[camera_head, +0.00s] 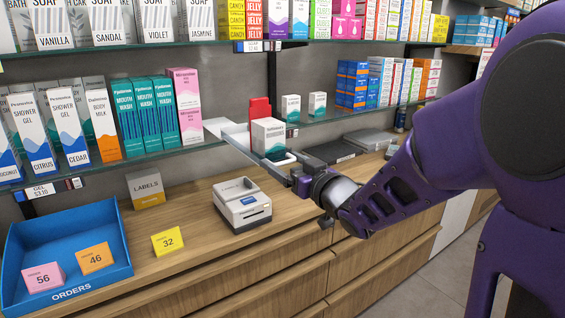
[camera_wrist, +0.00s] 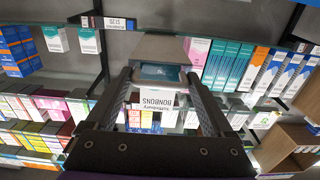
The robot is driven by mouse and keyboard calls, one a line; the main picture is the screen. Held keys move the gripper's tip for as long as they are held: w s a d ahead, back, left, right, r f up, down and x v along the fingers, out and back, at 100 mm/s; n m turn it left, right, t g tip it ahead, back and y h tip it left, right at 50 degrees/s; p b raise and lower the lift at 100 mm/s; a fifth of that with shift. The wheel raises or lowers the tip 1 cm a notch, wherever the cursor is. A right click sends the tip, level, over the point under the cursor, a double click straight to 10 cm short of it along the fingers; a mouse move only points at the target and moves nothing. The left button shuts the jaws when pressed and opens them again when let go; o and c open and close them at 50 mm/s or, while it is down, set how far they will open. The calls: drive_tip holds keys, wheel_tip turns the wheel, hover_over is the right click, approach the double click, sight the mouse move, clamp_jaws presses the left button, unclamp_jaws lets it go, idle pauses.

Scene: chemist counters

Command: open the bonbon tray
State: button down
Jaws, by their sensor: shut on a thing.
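The white box with teal waves marked BONBONS (camera_head: 268,136) stands upright at the shelf edge. It shows upside down between my fingers in the wrist view (camera_wrist: 158,98). The bonbon tray seems to be the pale grey-white piece (camera_head: 222,127) around and behind that box; its grey surface shows beyond the box in the wrist view (camera_wrist: 150,48). My gripper (camera_head: 284,166) reaches in from the right above the counter, one finger on each side, and is shut on the tray. The exact contact points and the tray's inside are hidden.
A blue orders tray (camera_head: 65,243), a LABELS box (camera_head: 146,190) and a yellow card (camera_head: 168,240) lie to the left. Teal mouthwash boxes (camera_head: 145,110) and small teal-white boxes (camera_head: 317,105) line the shelf nearby.

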drive_tip(key=shift+d, duration=0.35)
drive_tip(key=shift+c, duration=0.8)
unclamp_jaws()
drive_tip(key=shift+o, duration=0.8)
drive_tip(key=v, duration=0.7)
drive_tip(key=shift+s+d, duration=0.15)
drive_tip(key=shift+s, duration=0.15)
